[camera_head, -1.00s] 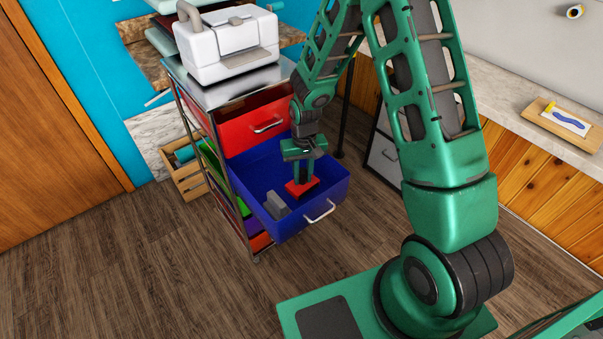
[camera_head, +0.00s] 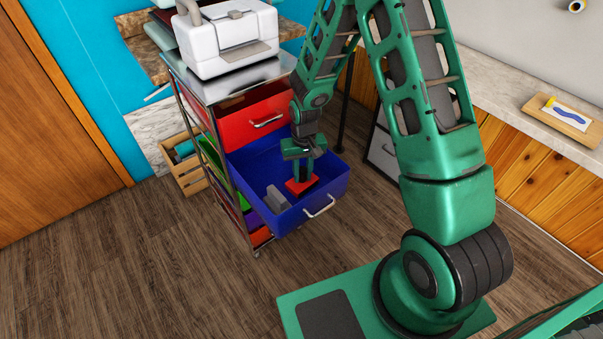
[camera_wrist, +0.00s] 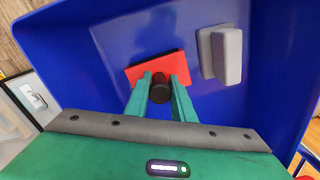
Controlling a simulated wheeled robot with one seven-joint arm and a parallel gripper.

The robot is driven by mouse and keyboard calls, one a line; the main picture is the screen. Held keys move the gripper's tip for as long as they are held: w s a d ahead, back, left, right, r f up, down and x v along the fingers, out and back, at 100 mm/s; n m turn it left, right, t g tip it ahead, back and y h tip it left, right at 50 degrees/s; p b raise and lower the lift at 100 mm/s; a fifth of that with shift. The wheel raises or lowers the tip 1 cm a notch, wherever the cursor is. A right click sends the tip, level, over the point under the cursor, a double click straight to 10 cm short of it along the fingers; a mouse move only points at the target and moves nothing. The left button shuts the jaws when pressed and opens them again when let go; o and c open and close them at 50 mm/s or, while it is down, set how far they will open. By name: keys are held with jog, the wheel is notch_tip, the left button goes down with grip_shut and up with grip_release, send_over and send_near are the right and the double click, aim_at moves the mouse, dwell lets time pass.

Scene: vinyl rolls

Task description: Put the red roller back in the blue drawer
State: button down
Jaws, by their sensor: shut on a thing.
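The blue drawer (camera_head: 327,185) is pulled open from a metal cart. The red roller (camera_head: 301,187) is inside the drawer's outline, toward its front right. In the wrist view the red roller (camera_wrist: 158,66) shows a flat red head and a dark round part between the fingers. My gripper (camera_head: 302,177) points down into the drawer and is shut on the red roller; its green fingers also show in the wrist view (camera_wrist: 161,90). I cannot tell whether the roller touches the drawer floor. A grey block-shaped tool (camera_wrist: 228,55) lies in the drawer, apart from the roller.
The grey tool also shows left of the roller (camera_head: 276,198). A white machine (camera_head: 228,42) stands on the cart top. A wooden crate (camera_head: 187,178) is left of the cart. Floor in front is clear.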

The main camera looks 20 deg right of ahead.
jog(key=shift+c, duration=1.2)
grip_release()
jog(key=shift+r, duration=4.5)
jog(key=shift+d, duration=0.1)
